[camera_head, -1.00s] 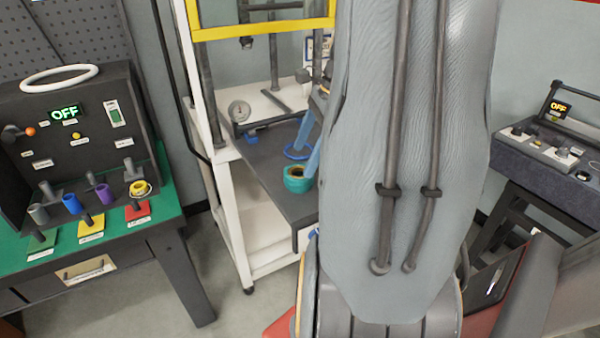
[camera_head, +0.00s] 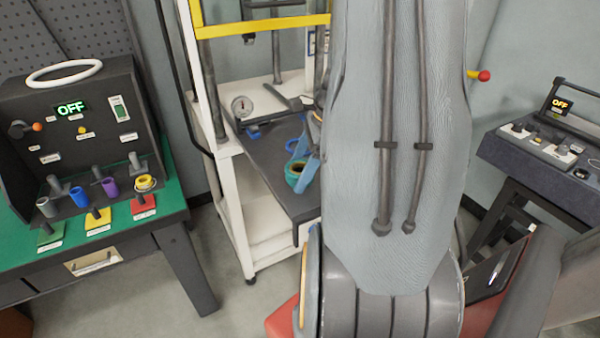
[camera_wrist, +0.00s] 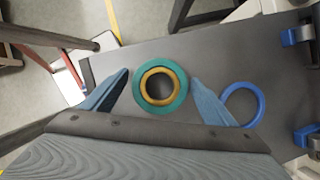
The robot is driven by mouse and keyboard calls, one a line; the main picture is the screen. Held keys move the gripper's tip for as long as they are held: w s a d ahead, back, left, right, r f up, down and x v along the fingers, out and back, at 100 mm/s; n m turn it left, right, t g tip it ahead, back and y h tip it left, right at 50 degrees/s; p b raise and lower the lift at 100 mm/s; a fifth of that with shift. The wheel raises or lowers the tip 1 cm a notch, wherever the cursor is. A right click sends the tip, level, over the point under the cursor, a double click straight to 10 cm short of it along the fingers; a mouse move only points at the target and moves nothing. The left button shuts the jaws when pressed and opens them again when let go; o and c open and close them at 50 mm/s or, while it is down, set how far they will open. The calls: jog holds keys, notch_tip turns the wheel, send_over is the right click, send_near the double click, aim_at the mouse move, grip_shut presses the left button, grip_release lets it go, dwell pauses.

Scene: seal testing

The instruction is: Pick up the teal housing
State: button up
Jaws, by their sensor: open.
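The teal housing (camera_wrist: 160,107), a short cylinder with a yellow-orange ring (camera_wrist: 145,84) in its mouth, stands upright on a dark grey shelf top (camera_wrist: 215,62). My gripper (camera_wrist: 160,90) is open in the wrist view, with one blue finger on each side of the housing. Gaps show between the fingers and the housing. In the head view the housing (camera_head: 291,178) is partly hidden by a blue finger of my gripper (camera_head: 303,172). My arm covers much of that view.
A blue ring (camera_wrist: 261,105) lies on the shelf top just right of the right finger. Blue clamps (camera_wrist: 296,36) sit at the shelf's right edge. A yellow-barred frame (camera_head: 260,27) rises behind. A green bench (camera_head: 110,222) with coloured parts stands at the left.

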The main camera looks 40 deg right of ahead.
jog(key=c, duration=1.3)
jog(key=shift+r, duration=0.1)
